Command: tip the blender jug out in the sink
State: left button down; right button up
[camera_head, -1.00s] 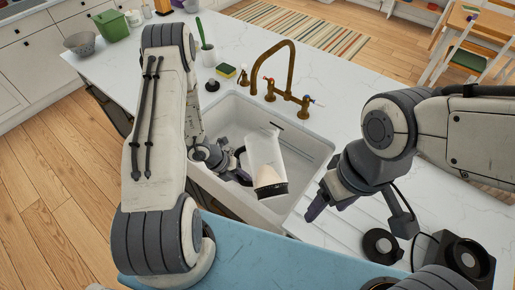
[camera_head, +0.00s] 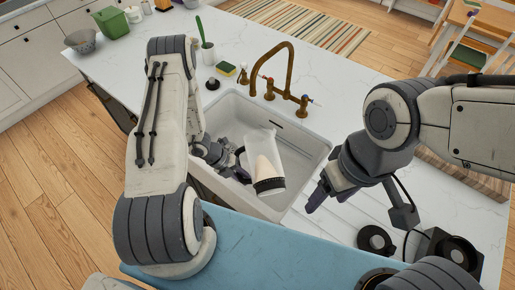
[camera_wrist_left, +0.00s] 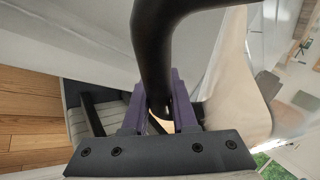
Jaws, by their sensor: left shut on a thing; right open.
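The blender jug (camera_head: 262,146) is clear with a black collar at its lower end and cream-coloured contents. It is held tilted over the white sink (camera_head: 225,112), its collar end towards me. The contents lie slanted towards the collar; I see none in the sink. My left gripper (camera_head: 238,168) is shut on the jug's dark handle, left of the jug. In the left wrist view its purple fingers (camera_wrist_left: 160,108) close around the black handle (camera_wrist_left: 155,45), with the jug body (camera_wrist_left: 235,75) beside it. My right gripper (camera_head: 316,192) is open and empty, right of the sink.
A brass tap (camera_head: 287,68) stands behind the sink, with a sponge (camera_head: 226,69) and a brush in a cup (camera_head: 207,48) left of it. Black appliance parts (camera_head: 452,250) lie at the right front. A wooden board (camera_head: 465,176) is at the right.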

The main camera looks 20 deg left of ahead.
dwell(0.3)
pick_arm(q)
jog(key=shift+g+h+p, duration=0.3)
jog(key=shift+g+p, duration=0.1)
